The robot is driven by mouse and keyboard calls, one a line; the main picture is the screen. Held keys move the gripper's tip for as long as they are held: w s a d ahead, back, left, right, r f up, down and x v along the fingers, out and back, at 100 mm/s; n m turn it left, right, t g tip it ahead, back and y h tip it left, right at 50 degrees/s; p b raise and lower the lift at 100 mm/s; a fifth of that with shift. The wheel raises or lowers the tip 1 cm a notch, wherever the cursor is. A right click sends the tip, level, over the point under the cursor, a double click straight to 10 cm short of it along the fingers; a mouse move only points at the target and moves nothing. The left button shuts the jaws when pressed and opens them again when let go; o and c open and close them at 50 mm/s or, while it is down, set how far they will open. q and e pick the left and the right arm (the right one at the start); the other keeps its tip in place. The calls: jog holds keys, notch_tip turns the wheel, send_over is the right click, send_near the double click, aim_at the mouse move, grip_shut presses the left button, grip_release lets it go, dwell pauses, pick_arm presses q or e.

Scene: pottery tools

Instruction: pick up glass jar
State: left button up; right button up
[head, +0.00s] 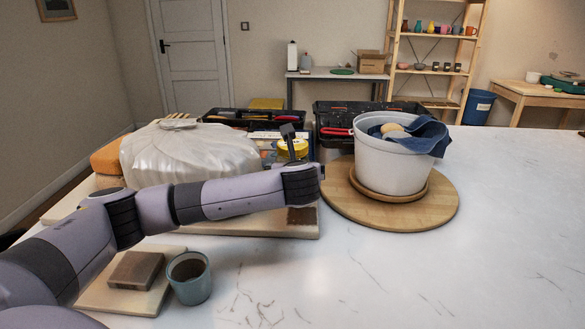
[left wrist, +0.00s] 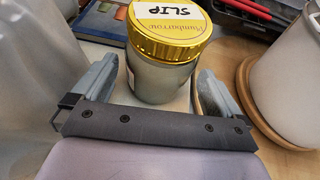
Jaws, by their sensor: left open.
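The glass jar (left wrist: 165,80) has a gold lid and a white label reading "SLIP" on top. In the left wrist view it stands upright between the two fingers of my left gripper (left wrist: 156,77). The gripper is open, with a finger on each side of the jar and no clear sign of gripping contact. In the head view only the jar's yellow lid (head: 293,147) and a little below it show, behind the end of my left arm. My right gripper is not in view.
A white bucket (head: 390,168) with blue cloth stands on a round wooden board (head: 440,205) right of the jar. A plastic-wrapped mass (head: 185,155) is at left. Dark toolboxes (head: 330,112) stand behind. A teal cup (head: 190,285) is in front. The table's right side is clear.

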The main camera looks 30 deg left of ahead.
pick_arm(q)
jog(key=shift+x, duration=1.45)
jog(key=c, duration=1.3)
jog(key=shift+r, duration=0.15)
jog(key=shift+c, duration=1)
jog(key=shift+r, duration=0.1)
